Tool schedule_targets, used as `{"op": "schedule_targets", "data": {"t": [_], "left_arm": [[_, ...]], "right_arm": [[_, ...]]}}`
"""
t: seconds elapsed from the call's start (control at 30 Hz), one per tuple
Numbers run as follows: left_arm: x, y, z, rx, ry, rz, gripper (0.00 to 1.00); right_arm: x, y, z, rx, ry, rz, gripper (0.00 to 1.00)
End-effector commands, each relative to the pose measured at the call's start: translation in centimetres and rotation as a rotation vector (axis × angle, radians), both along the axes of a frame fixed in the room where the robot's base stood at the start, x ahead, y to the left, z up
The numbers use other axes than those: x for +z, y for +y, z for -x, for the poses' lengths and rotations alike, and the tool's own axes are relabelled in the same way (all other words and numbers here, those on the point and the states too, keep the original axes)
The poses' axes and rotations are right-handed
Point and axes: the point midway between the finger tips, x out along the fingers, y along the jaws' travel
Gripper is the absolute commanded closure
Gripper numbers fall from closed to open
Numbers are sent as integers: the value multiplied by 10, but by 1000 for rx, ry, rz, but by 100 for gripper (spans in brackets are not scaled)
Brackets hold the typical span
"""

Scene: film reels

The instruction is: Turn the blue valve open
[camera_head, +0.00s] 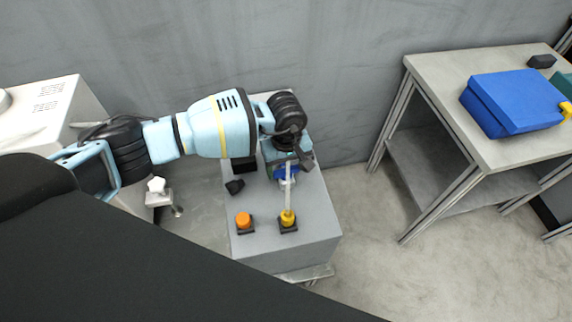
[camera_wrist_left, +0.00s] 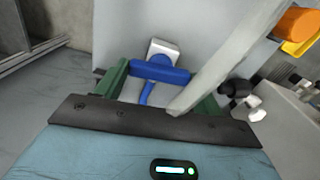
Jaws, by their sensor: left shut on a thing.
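The blue valve (camera_head: 287,173) is on the grey box, mostly hidden under my left gripper (camera_head: 287,158) in the head view. In the left wrist view, its blue handle (camera_wrist_left: 160,71) lies crosswise between the green fingers of my left gripper (camera_wrist_left: 161,78), with a blue stem below and a pale square fitting beyond. The left gripper is shut on the blue handle. A pale grey bar (camera_head: 288,190) rises near the valve and crosses the left wrist view (camera_wrist_left: 228,58), partly covering the right finger. My right gripper is not in view.
On the grey box (camera_head: 310,230) stand an orange button (camera_head: 243,219), a yellow piece (camera_head: 288,217) at the bar's end, and a black knob (camera_head: 234,187). A table (camera_head: 440,85) with a blue case (camera_head: 512,102) stands right. Floor between is clear.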

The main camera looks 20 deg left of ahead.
Motion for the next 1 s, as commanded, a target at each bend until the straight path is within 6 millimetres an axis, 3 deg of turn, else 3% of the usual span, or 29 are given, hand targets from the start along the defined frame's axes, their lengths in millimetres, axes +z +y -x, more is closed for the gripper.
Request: {"op": "schedule_targets", "data": {"t": [0.5, 1.0], "left_arm": [[2, 1, -1, 455, -1, -1, 55], [3, 0, -1, 929, -3, 0, 55]], "right_arm": [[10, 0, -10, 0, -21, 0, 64], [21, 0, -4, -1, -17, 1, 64]]}}
